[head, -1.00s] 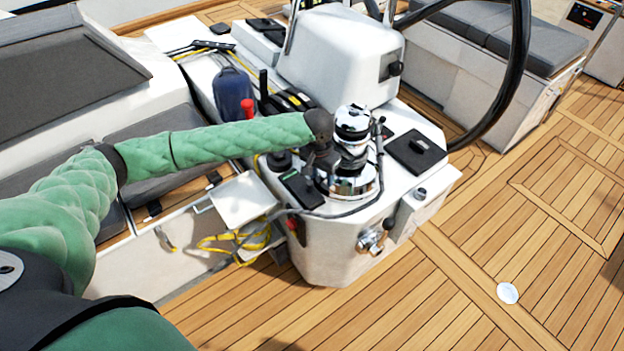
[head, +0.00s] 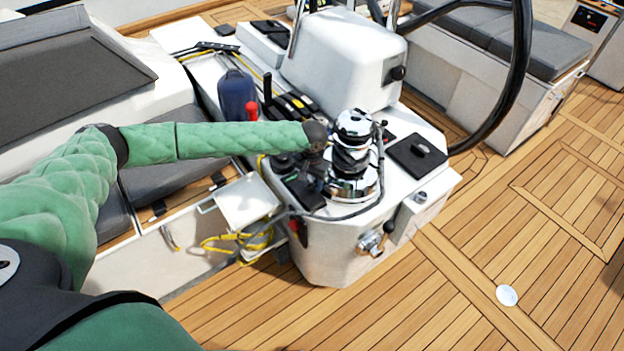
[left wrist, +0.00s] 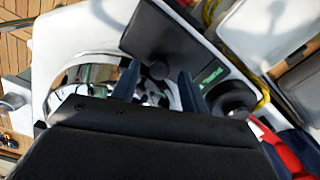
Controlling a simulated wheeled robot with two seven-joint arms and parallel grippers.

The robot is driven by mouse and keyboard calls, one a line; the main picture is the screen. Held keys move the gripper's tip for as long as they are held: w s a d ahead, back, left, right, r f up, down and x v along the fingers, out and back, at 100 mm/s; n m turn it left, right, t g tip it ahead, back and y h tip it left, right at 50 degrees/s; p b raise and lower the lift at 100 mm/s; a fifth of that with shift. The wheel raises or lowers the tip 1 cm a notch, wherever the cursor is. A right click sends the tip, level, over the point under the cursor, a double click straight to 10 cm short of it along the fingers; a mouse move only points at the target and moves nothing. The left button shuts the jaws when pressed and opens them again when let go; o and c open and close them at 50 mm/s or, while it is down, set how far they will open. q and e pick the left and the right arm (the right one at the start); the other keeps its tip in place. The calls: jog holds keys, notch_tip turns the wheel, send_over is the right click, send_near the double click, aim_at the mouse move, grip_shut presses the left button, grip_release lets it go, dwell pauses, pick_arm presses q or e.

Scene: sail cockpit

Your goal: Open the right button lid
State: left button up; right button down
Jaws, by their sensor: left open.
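A white console (head: 330,240) carries a chrome-and-black winch (head: 354,150). I cannot tell for certain which of these is the right button lid. My left gripper (head: 318,178) points down beside the winch, partly hiding the panel.
A blue bag (head: 236,95), a red-topped lever and clutches stand behind. The steering wheel (head: 518,70) rises at the right. A small white table (head: 246,201) hangs at the left.

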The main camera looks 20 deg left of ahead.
pick_arm(q)
jog(key=shift+f, duration=0.35)
jog(key=shift+c, duration=0.5)
grip_shut()
